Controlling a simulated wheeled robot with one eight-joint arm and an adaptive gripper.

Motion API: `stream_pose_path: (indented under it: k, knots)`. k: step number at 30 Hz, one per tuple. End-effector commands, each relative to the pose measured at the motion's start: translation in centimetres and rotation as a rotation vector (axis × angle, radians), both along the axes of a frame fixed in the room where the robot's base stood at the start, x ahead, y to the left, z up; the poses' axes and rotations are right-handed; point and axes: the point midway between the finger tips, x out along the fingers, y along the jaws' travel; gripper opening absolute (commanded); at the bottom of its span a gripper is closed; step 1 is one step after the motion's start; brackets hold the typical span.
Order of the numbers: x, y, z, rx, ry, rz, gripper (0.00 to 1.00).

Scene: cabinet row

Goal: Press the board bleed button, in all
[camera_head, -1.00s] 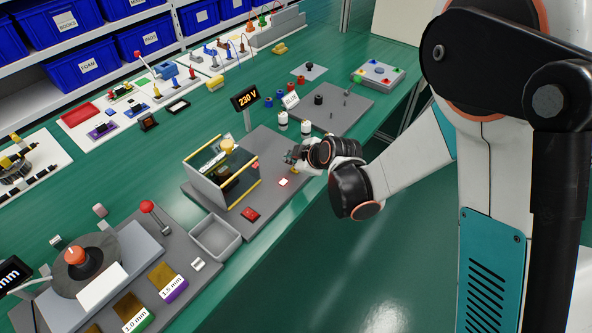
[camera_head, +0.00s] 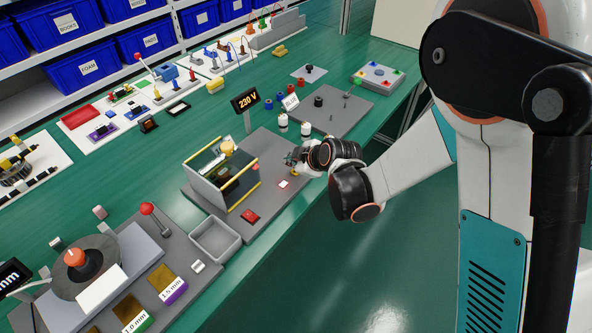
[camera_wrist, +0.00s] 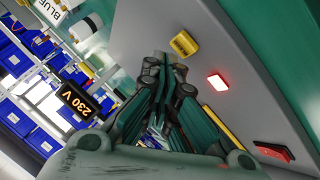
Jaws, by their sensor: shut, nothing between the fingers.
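My gripper (camera_head: 291,159) is shut and empty, held over the right part of a grey board (camera_head: 270,143) beside the glazed box. In the wrist view its closed fingertips (camera_wrist: 164,62) lie just left of a small yellow block (camera_wrist: 184,43). No bleed label is legible. I cannot tell whether the fingers touch anything.
The clear-walled box (camera_head: 225,172) with yellow edges stands left of my gripper. The 230 V display (camera_head: 245,101) stands behind. White cylinders (camera_head: 306,128) are close behind my gripper. A grey open tray (camera_head: 215,238) lies front left. The green bench is clear toward the front edge.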

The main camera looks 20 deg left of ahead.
Motion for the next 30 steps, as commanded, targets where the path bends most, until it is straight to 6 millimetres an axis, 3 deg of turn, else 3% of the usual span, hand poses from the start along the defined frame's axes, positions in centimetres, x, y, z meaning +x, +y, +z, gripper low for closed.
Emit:
stream_pose_path:
  k: [30]
  knots:
    - [0.00,0.00,-0.98,0.000,0.000,0.000,0.00]
